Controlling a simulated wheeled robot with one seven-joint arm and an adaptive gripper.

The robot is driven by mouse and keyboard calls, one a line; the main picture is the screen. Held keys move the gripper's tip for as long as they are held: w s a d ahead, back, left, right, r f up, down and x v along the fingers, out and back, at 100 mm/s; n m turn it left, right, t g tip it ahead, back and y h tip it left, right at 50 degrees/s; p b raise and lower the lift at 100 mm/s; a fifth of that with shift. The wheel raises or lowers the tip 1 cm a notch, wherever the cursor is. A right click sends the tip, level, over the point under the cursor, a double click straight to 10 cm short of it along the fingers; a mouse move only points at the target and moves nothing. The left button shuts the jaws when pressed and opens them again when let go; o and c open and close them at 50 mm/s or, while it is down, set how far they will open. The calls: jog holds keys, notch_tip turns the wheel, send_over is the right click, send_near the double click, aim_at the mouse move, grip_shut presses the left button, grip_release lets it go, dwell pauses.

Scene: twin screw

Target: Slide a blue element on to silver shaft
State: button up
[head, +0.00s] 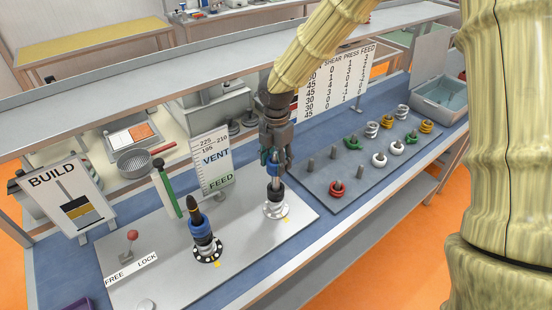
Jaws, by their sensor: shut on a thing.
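My gripper (273,165) points down over the silver shaft (275,184). It is shut on a blue element (273,169), partly hidden by the fingers. The blue element is in line with the shaft's upper part; I cannot tell whether it is around the tip. The silver shaft stands upright on a pale round flange (276,211), with a black element (275,196) low around it. To the left, a dark shaft (194,204) with a brownish tip stands on a black flange (208,250), with another blue element (201,228) around it.
A blue-grey rack (330,204) on the right holds several posts and red, white, green, yellow and silver rings. A shelf (130,87) runs behind my arm.

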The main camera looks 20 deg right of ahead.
aim_at(276, 171)
jog(key=shift+f+b, duration=0.85)
jog(key=shift+f, duration=1.35)
jog(key=o, duration=1.2)
jog(key=shift+o, duration=0.2)
jog(key=shift+r, duration=0.1)
notch_tip(276, 171, up, 12)
jog(key=shift+f, duration=0.1)
